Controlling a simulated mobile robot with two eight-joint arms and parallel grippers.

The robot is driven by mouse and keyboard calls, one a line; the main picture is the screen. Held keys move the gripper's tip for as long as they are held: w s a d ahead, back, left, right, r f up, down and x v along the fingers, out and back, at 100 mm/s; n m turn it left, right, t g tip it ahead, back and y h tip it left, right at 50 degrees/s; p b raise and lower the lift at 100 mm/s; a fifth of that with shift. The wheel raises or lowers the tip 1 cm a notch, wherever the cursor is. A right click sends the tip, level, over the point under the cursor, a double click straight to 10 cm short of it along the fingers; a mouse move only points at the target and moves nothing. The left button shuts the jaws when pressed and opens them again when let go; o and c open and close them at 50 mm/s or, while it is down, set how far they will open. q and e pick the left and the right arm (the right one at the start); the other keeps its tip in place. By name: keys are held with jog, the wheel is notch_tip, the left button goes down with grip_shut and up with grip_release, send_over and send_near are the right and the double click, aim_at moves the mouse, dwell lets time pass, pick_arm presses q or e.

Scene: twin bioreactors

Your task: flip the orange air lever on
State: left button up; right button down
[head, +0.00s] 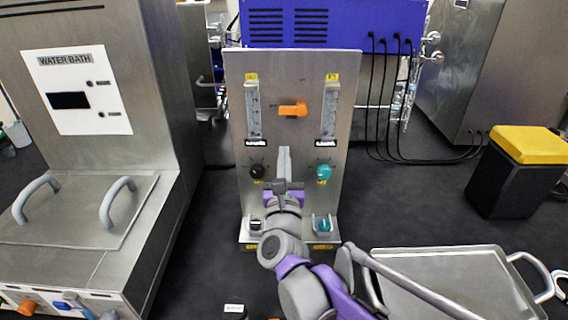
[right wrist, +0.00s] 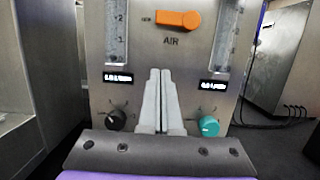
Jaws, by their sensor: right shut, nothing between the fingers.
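The orange air lever (head: 293,109) is on the upper middle of an upright metal panel (head: 290,75). It lies sideways, roughly horizontal. In the right wrist view the lever (right wrist: 178,20) is at the top, above the word AIR. My right gripper (head: 284,150) is in front of the panel, below the lever and apart from it. Its fingers are shut together and empty, pointing up toward the lever; they also show in the right wrist view (right wrist: 160,74). My left gripper is not in view.
Flow tubes (head: 252,110) (head: 329,108) flank the lever. A black knob (head: 257,171) and a teal knob (head: 323,172) sit lower on the panel, either side of my gripper. A water bath (head: 90,90) stands left, a metal cart (head: 450,280) front right, a yellow-topped bin (head: 530,145) right.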

aim_at(293, 109)
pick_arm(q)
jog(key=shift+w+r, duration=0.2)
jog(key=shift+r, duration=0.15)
pick_arm(e)
jog(key=x, duration=0.4)
pick_arm(q)
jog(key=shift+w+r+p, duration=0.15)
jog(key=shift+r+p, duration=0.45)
jog(key=shift+p, duration=0.05)
pick_arm(e)
jog(key=r, duration=0.3)
jog(key=shift+w+r, duration=0.1)
jog(key=shift+w, duration=0.3)
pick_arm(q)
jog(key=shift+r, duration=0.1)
pick_arm(e)
jog(key=shift+r, duration=0.45)
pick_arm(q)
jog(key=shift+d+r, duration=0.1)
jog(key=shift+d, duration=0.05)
pick_arm(e)
jog(key=shift+a, duration=0.2)
